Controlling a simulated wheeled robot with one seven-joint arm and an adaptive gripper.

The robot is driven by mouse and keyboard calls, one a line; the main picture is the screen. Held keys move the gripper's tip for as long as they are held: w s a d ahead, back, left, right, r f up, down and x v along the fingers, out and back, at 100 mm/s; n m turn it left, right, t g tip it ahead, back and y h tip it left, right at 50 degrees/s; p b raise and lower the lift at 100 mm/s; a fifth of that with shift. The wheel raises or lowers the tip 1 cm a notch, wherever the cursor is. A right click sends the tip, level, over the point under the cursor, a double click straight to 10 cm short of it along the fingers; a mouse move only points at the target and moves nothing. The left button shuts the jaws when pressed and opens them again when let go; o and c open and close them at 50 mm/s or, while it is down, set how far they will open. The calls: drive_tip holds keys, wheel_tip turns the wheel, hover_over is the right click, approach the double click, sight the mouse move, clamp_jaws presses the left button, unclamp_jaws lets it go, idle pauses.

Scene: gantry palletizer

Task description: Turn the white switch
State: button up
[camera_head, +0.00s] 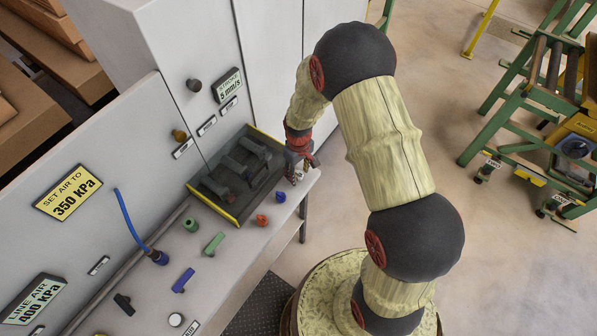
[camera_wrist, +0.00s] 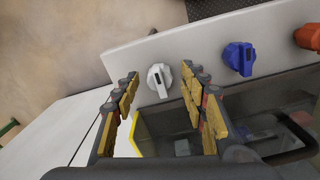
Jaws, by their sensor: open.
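The white switch (camera_wrist: 160,80) is a small white knob with a raised grip and a dark mark, on the pale panel ledge. In the wrist view it lies between my open fingertips, apart from both as pictured. My gripper (camera_wrist: 160,86) has yellow-padded fingers, with nothing between the pads nearer the palm. In the head view my gripper (camera_head: 300,170) is at the far right end of the ledge, low over it, and mostly hides the white switch there. I cannot tell whether the fingertips reach down around the knob.
A blue knob (camera_wrist: 239,58) and an orange knob (camera_wrist: 308,37) sit to the right along the ledge in the wrist view. A dark tray (camera_head: 232,178) with a yellow edge stands beside my gripper. Several other knobs line the console; open floor lies beyond the ledge.

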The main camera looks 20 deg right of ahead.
sight(299, 174)
drive_tip(key=shift+r, duration=0.1)
wheel_tip(299, 174, up, 12)
idle(0.6)
idle(0.4)
drive_tip(key=s+r+m+t+b, duration=0.2)
drive_tip(key=s+r+b, duration=0.4)
drive_tip(key=s, duration=0.5)
drive_tip(key=s+r+m+t+b, duration=0.2)
drive_tip(key=s+r+b, duration=0.4)
drive_tip(key=s+b, duration=0.4)
drive_tip(key=shift+s+t+b, duration=0.3)
drive_tip(key=shift+s+t, duration=0.3)
drive_tip(key=shift+t, duration=0.2)
drive_tip(key=shift+w, duration=0.1)
idle(1.8)
